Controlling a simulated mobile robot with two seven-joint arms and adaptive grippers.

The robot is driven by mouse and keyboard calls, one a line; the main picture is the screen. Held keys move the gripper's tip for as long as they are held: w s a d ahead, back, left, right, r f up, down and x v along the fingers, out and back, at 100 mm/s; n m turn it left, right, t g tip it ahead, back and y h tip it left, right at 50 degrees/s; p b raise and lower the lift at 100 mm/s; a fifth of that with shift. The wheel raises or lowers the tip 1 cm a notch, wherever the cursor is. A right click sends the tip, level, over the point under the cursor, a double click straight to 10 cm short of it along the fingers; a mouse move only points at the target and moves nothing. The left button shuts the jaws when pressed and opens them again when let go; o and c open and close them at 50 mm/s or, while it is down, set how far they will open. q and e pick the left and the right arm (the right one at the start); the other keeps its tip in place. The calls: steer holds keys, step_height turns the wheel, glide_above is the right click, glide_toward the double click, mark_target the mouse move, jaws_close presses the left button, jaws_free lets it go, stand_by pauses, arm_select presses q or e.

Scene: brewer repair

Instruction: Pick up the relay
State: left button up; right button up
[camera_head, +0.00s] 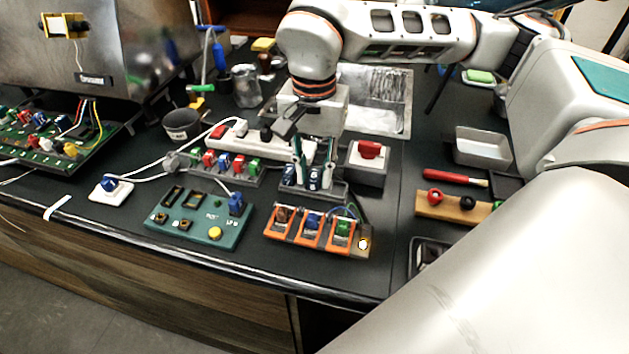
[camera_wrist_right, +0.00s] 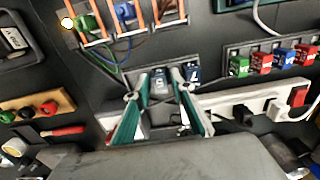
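Small relays with dark blue bodies stand in a grey holder (camera_head: 322,196) at the middle of the bench. In the right wrist view one relay (camera_wrist_right: 158,80) lies between the fingertips and another relay (camera_wrist_right: 193,71) is just right of the right finger. My right gripper (camera_head: 314,166) points down over this holder, its green-sided fingers spread. In the right wrist view the gripper (camera_wrist_right: 156,84) has gaps between its fingers and the middle relay; I cannot tell whether either finger touches it. My left gripper is not in view.
Orange-framed sockets (camera_head: 310,231) with a lit lamp stand in front. A green test board (camera_head: 200,222) is at the left. A rack of coloured relays (camera_head: 218,171), a white power strip (camera_head: 256,144) and a grey box with a red switch (camera_head: 369,165) stand close by.

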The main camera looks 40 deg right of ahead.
jaws_close()
steer(key=shift+r, duration=0.15)
